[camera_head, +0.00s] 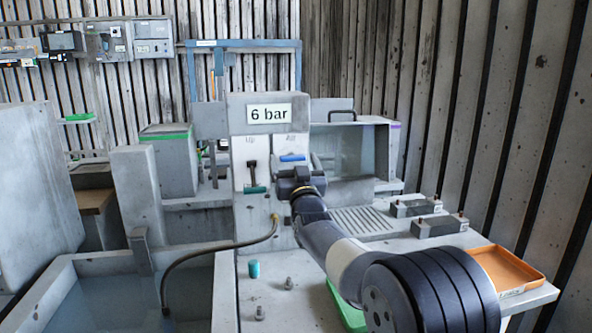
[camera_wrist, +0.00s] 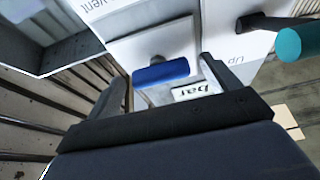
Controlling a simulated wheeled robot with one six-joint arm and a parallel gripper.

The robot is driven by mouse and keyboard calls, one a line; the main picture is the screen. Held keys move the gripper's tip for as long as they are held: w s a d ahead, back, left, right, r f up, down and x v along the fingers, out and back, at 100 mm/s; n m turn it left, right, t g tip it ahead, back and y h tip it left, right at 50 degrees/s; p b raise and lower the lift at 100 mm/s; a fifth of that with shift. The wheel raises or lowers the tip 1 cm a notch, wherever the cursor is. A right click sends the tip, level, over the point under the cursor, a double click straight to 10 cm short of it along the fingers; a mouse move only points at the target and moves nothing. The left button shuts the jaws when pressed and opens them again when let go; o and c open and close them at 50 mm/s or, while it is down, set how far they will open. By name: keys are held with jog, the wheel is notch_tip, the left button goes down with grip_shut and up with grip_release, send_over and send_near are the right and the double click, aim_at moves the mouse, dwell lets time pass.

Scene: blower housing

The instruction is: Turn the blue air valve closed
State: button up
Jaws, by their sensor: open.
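The blue air valve handle (camera_head: 293,158) lies horizontal on the grey panel below the "6 bar" sign, just above my gripper. In the wrist view the blue handle (camera_wrist: 160,74) is a short rounded bar on a grey stem, close to a label reading "Vent". My gripper (camera_wrist: 164,70) is open, with one finger to each side of the handle in that view. I cannot tell whether either finger touches it. In the head view my gripper (camera_head: 305,174) is in front of the panel, and its fingers are hard to make out.
A black lever with a teal end (camera_head: 256,189) hangs left of the blue handle; its teal end (camera_wrist: 299,43) shows at right in the wrist view. A dark hose (camera_head: 215,247) runs from the panel to a basin. An orange tray (camera_head: 508,268) lies at right.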

jog(key=b+v, duration=0.2)
jog(key=v, duration=0.8)
jog(key=shift+s, duration=0.35)
jog(key=shift+f, duration=0.1)
jog(key=p+x, duration=0.2)
jog(key=x, duration=0.9)
jog(key=shift+d, duration=0.15)
jog(key=shift+s+f, duration=0.1)
